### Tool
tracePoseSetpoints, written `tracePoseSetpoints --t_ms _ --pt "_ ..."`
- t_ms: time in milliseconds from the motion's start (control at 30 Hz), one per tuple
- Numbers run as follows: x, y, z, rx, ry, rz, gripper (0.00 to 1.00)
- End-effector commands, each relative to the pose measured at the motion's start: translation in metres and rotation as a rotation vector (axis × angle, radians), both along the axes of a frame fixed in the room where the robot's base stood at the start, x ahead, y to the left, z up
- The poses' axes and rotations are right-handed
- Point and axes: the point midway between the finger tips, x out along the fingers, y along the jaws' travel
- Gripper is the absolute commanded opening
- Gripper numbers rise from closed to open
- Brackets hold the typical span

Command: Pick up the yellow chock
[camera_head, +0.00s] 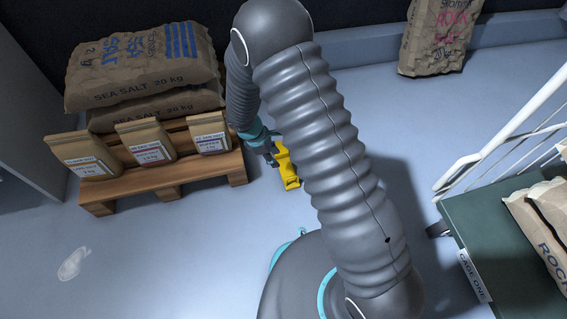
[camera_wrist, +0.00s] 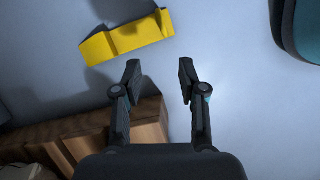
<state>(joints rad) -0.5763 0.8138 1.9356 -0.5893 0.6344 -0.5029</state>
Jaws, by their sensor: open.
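The yellow chock (camera_head: 288,170) lies on the blue-grey floor just right of the wooden pallet, partly covered by my arm in the head view. In the wrist view the yellow chock (camera_wrist: 128,37) is at the top, lying tilted, beyond the fingertips. My gripper (camera_wrist: 158,68) is open and empty, with a clear gap between its two fingers. The chock is ahead of the fingers and a little to the left, not between them. In the head view my gripper (camera_head: 270,155) is beside the chock and mostly hidden by my arm.
The wooden pallet (camera_head: 165,178) holds large sea salt sacks (camera_head: 143,66) and several small labelled bags. Its edge (camera_wrist: 150,125) is close to my left finger in the wrist view. A cage cart (camera_head: 480,215) stands at right. A rock salt sack (camera_head: 437,38) leans at the back.

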Motion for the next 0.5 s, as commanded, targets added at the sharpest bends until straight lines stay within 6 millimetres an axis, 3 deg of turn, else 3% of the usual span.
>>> tracePoseSetpoints --t_ms 33,100,267,500 --pt "-0.004 0.004 -0.017 -0.011 0.017 0.033 0.41" --pt "-0.006 0.007 -0.03 -0.02 0.032 0.064 0.41" --pt "-0.01 0.009 -0.048 -0.031 0.048 0.098 0.41" --pt "-0.008 -0.007 -0.086 -0.032 0.05 0.099 0.41"
